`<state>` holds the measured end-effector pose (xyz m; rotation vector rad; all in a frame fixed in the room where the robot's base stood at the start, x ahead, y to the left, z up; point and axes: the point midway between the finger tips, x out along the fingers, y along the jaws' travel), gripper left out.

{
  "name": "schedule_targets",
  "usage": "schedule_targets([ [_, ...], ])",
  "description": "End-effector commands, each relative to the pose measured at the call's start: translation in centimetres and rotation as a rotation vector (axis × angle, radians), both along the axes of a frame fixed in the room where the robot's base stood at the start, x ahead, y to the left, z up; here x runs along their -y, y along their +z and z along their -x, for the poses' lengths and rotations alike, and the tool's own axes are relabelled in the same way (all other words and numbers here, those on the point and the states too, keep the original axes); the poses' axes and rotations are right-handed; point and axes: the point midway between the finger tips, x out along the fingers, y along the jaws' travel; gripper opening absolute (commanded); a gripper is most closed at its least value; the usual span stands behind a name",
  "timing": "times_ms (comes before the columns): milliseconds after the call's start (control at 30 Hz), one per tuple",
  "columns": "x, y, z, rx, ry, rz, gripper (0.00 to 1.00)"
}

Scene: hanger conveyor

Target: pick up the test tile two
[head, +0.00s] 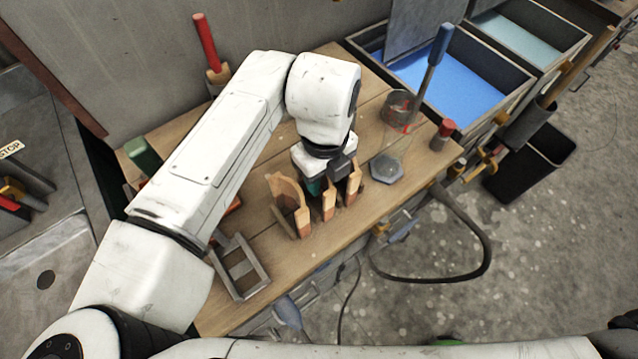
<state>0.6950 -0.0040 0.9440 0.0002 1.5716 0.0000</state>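Three tan upright pieces that look like test tiles stand in a row on the wooden workbench (262,232): a left one (288,202), a middle one (328,204) and a right one (353,184). I see no readable number on any of them, so I cannot tell for sure which is tile two. My gripper (327,182) points down at the row, just behind and above the middle and right pieces. Its fingers are mostly hidden by its own body and the pieces, so I cannot see whether it touches or holds one.
A grey metal frame (240,268) lies at the front left. Blue-filled trays (455,80) adjoin the bench. A hose (478,262) hangs off its front edge.

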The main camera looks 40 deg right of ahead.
Motion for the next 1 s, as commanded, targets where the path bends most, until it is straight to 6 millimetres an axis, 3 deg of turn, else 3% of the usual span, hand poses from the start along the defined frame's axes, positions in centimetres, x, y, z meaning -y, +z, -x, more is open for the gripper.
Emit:
schedule_targets([
  [167, -0.01, 0.0, -0.01, 0.0, 0.0, 0.0, 0.39],
  [567, -0.01, 0.03, -0.01, 0.0, 0.0, 0.0, 0.01],
  [1000, -0.01, 0.08, -0.02, 0.001, 0.0, 0.0, 0.0],
])
